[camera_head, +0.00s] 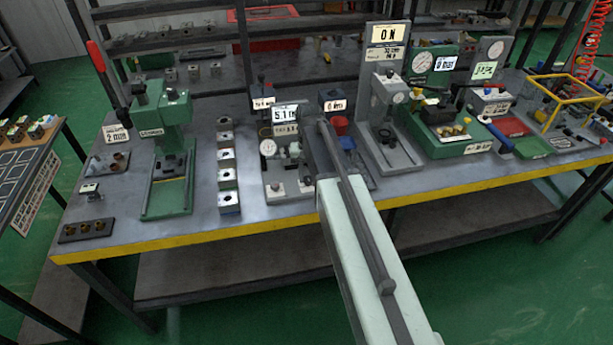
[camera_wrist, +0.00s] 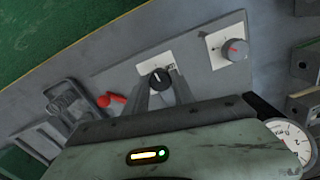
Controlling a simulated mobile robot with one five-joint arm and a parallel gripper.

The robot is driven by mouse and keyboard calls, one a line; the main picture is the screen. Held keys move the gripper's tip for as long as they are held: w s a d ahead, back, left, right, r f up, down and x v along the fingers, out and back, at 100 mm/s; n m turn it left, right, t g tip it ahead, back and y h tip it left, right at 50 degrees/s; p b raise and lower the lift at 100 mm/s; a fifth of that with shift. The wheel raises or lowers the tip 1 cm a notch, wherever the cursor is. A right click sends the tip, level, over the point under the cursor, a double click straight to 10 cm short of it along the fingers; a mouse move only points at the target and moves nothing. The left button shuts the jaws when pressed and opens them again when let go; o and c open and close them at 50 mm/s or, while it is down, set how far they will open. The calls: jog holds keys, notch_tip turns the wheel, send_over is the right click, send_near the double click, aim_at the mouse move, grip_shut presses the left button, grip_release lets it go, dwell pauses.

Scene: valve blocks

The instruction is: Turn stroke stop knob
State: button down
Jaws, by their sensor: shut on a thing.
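A black knob (camera_wrist: 159,79) with a white pointer mark sits on a white plate in the wrist view. My gripper (camera_wrist: 161,91) has one finger on each side of it and is shut on it. The plate's lettering is mostly covered, so I cannot read which knob this is. A second, grey knob (camera_wrist: 236,49) with a red pointer sits on another white plate to the right, clear of the fingers.
A round gauge (camera_wrist: 289,143) is close to my gripper at the lower right. A red part (camera_wrist: 111,99) lies left of the fingers. A row of grey blocks (camera_head: 227,177) and a green press (camera_head: 168,157) stand left of the station; a grey stand (camera_head: 389,110) stands right.

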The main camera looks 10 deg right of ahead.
aim_at(308, 178)
jog(key=n, duration=0.4)
jog(key=shift+n, duration=2.4)
jog(key=c, duration=1.1)
grip_release()
jog(key=shift+o, duration=0.2)
notch_tip(308, 178, up, 8)
jog(key=p, duration=0.8)
jog(key=shift+f, duration=0.1)
